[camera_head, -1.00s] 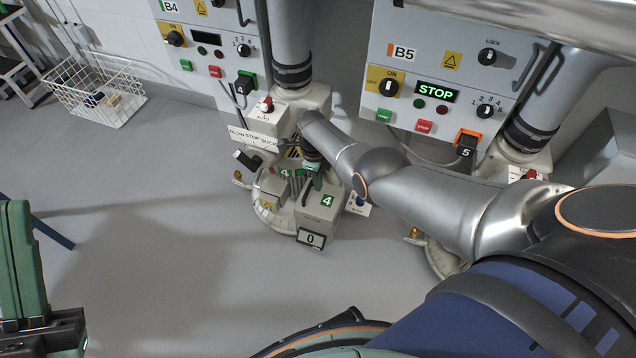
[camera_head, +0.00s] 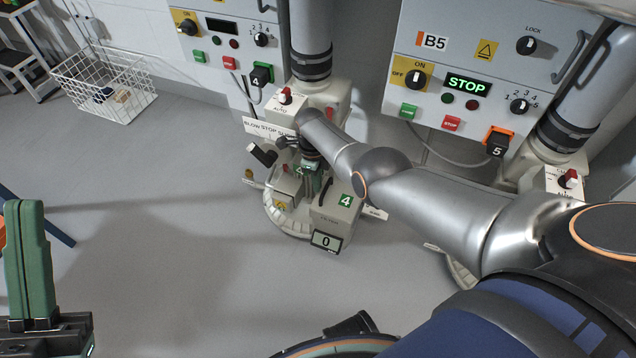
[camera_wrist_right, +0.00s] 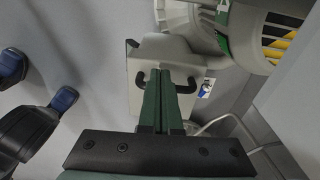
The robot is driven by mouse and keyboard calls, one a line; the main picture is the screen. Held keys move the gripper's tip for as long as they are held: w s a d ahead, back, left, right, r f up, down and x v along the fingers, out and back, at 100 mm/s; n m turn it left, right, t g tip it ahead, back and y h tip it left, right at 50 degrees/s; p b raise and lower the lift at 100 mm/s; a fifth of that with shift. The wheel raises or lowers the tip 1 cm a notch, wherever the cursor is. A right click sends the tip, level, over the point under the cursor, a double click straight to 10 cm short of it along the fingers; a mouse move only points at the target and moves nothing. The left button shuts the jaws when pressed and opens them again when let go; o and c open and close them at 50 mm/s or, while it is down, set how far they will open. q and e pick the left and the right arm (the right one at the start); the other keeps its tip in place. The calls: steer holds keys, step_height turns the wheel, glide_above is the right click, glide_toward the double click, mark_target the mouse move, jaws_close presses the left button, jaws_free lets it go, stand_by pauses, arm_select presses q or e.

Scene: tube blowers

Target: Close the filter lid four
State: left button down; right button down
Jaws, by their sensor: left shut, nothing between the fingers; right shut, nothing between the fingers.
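The number four filter unit (camera_head: 330,217) stands at the foot of the tube column, with a green 4 label and a small display reading 0. Its pale casing (camera_wrist_right: 140,58) with black handles shows in the right wrist view. I cannot tell how far its lid is open, as my right arm and gripper hide part of it. My right gripper (camera_head: 318,186) is shut and empty, pointing down at the unit; its green fingers (camera_wrist_right: 169,80) overlap the pale casing in the wrist view. Contact is unclear. My left gripper (camera_head: 26,210) is shut and empty, far left of the unit.
Control panel B5 (camera_head: 470,60) shows a lit STOP, with a second tube unit below it, partly behind my right arm. A lever with a black knob (camera_head: 262,155) sticks out left of unit four. A white wire basket (camera_head: 105,85) stands by the wall. The floor between is clear.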

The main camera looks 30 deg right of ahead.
stand_by(0.4)
